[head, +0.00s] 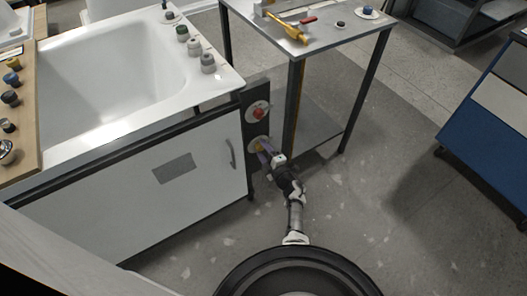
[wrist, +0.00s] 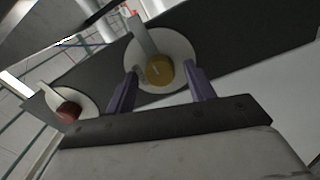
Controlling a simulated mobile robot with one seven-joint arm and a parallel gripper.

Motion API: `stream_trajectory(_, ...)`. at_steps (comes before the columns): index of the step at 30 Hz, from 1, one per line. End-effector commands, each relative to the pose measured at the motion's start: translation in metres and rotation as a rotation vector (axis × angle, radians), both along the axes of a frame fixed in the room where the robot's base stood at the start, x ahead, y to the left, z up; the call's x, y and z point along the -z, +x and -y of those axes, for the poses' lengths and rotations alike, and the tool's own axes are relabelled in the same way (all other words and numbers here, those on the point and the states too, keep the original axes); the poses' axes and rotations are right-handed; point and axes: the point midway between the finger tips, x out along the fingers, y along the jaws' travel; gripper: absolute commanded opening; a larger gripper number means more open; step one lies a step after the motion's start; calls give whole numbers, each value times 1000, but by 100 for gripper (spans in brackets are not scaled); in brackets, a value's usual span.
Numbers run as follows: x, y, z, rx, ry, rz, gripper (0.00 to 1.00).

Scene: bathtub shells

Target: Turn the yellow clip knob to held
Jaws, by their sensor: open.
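The yellow clip knob (wrist: 159,70) sits on a round white plate (wrist: 178,47) on a dark panel, with a grey bar beside it. In the head view the yellow knob (head: 258,146) shows low on the dark upright panel (head: 252,100) at the tub's right end, partly hidden by my gripper. My gripper (wrist: 158,84) is open, its purple fingers on either side of the yellow knob. I cannot tell whether they touch it. It also shows in the head view (head: 262,148).
A red knob (head: 258,113) on its own white plate is just above the yellow one; it also shows in the wrist view (wrist: 69,111). A grey table (head: 325,35) with a yellow tool stands close to the right. A white bathtub (head: 110,75) is left.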

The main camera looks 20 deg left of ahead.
Motion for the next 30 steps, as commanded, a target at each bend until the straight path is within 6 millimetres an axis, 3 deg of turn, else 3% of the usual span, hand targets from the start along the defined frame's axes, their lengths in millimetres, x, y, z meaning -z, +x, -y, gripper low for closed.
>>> stream_trajectory(8, -1, -5, 7, 2, 2, -1, 54)
stream_trajectory(21, -1, -60, 79, 5, 2, -1, 54)
stream_trajectory(30, 0, -83, 107, 1, 1, 0, 54)
